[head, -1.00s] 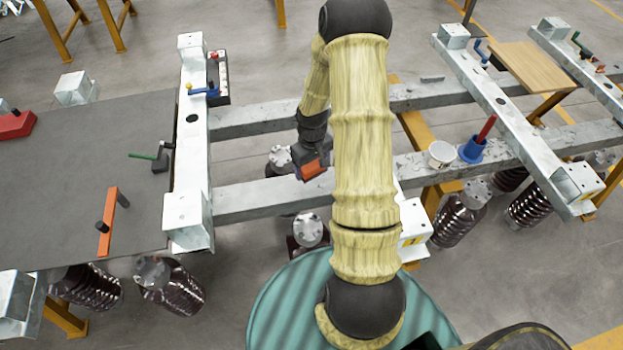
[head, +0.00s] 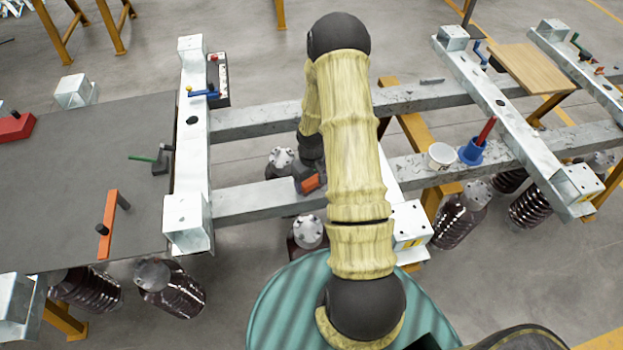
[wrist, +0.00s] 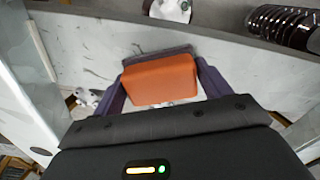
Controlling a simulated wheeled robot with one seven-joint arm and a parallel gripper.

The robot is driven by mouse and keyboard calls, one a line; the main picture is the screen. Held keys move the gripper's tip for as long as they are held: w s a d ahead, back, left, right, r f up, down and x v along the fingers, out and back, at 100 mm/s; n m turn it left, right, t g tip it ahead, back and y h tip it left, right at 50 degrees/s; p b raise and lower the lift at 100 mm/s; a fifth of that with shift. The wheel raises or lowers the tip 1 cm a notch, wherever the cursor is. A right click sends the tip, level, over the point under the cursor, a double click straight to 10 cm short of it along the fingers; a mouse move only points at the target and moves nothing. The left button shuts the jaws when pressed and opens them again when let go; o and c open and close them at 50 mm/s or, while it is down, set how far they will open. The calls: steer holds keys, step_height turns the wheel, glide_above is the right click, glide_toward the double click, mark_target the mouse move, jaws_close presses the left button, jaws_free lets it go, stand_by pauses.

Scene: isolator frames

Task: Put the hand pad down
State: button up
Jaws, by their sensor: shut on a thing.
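The hand pad (wrist: 160,82) is an orange block with a dark grey edge along its far side. In the wrist view it sits between the two purple fingers of my gripper (wrist: 162,86), which is shut on it. In the head view the orange end of the pad (head: 311,183) shows beside my gripper (head: 306,176), at the grey beam left of my arm. A pale, marked steel surface lies under or behind the pad in the wrist view. I cannot tell whether the pad touches it. My forearm hides part of the beam.
A white tub (head: 440,156) and a blue cup (head: 472,151) with a red-handled tool stand on the beam at right. A dark mat (head: 60,190) at left bears an orange bar (head: 107,225). Ribbed insulators hang below the beams. The near beam is bare left of my gripper.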

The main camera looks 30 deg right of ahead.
mark_target(312, 179)
steer(key=shift+f, duration=0.15)
steer(key=o, duration=1.3)
step_height(312, 179, up, 12)
steer(key=shift+r, duration=0.2)
